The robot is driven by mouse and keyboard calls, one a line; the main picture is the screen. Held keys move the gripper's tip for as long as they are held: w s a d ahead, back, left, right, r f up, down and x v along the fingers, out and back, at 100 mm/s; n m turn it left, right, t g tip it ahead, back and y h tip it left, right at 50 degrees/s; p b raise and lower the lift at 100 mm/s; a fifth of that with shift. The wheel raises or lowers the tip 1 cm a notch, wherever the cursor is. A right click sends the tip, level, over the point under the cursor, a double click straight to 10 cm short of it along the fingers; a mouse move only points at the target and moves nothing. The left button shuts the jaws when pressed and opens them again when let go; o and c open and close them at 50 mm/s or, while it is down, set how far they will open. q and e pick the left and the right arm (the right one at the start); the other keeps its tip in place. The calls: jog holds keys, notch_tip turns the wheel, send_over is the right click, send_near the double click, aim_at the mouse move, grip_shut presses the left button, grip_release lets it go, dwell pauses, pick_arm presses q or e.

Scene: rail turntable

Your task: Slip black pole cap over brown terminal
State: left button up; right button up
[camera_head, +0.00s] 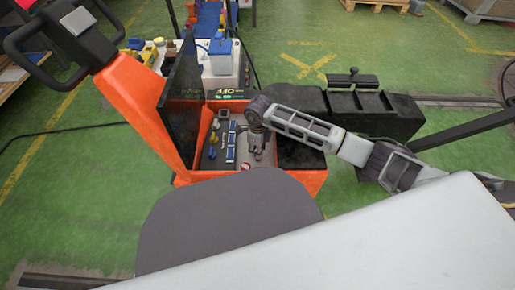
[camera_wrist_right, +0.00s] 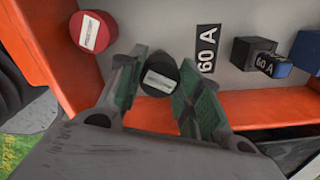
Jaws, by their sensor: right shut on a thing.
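My right gripper (camera_head: 257,150) reaches down into the open compartment of the orange truck. I cannot make out the brown terminal. My left gripper is not in view.
A black block (camera_wrist_right: 252,52) with 60 A labels and a blue part (camera_wrist_right: 308,50) are to the right of the cap. The compartment has orange walls (camera_head: 310,180). A dark upright panel (camera_head: 180,105) stands at its left, and a black box (camera_head: 375,112) lies beyond my right arm.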

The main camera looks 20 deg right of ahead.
jog(key=shift+s+d+f+b, duration=0.1)
jog(key=shift+d+f+b, duration=0.15)
jog(key=shift+f, duration=0.3)
jog(key=shift+d+f+b, duration=0.1)
jog(key=shift+f+b, duration=0.1)
jog(key=shift+f, duration=0.3)
jog(key=shift+f, duration=0.1)
